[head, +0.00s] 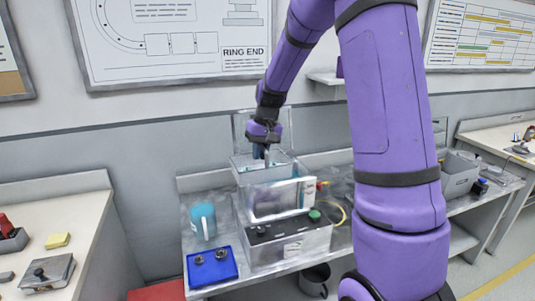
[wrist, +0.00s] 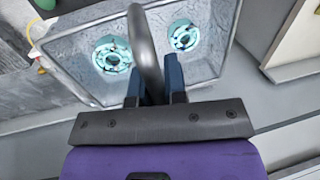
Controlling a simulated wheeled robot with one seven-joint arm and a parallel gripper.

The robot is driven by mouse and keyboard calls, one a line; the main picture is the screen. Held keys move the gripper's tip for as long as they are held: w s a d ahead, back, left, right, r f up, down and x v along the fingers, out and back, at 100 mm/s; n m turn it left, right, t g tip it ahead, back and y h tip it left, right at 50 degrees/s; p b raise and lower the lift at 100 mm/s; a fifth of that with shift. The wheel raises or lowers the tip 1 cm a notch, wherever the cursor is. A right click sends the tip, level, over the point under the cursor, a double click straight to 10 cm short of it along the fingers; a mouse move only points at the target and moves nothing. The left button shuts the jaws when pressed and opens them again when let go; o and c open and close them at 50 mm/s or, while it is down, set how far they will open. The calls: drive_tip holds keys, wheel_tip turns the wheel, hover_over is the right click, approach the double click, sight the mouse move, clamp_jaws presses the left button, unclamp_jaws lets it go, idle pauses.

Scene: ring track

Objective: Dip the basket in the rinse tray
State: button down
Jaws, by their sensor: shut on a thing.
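My gripper (head: 266,154) points down over a pale, see-through-sided tank (head: 277,198). It is shut on the curved grey handle of the basket (wrist: 146,45). In the wrist view the handle passes between the blue fingertips (wrist: 153,85). Below it, two round teal ring parts (wrist: 112,55) lie side by side within a grey, speckled, walled container. In the head view the basket is mostly hidden by the gripper and tank walls, and I cannot tell how deep it sits. I cannot tell for sure which vessel is the rinse tray.
A metal box (head: 290,248) with knobs and a green button stands at the tank's front. A side table (head: 85,225) is at left.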

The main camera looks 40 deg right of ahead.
drive_tip(key=w+a+f+n, duration=0.1)
drive_tip(key=w+a, duration=0.4)
drive_tip(key=w, duration=0.6)
drive_tip(key=w+a+f+n, duration=0.1)
drive_tip(key=w+a+f, duration=0.1)
drive_tip(key=w+a, duration=0.4)
drive_tip(key=w, duration=0.4)
drive_tip(key=shift+w+f+n+g, duration=0.25)
drive_tip(key=shift+w+n+g, duration=0.05)
drive_tip(key=shift+w+n, duration=0.1)
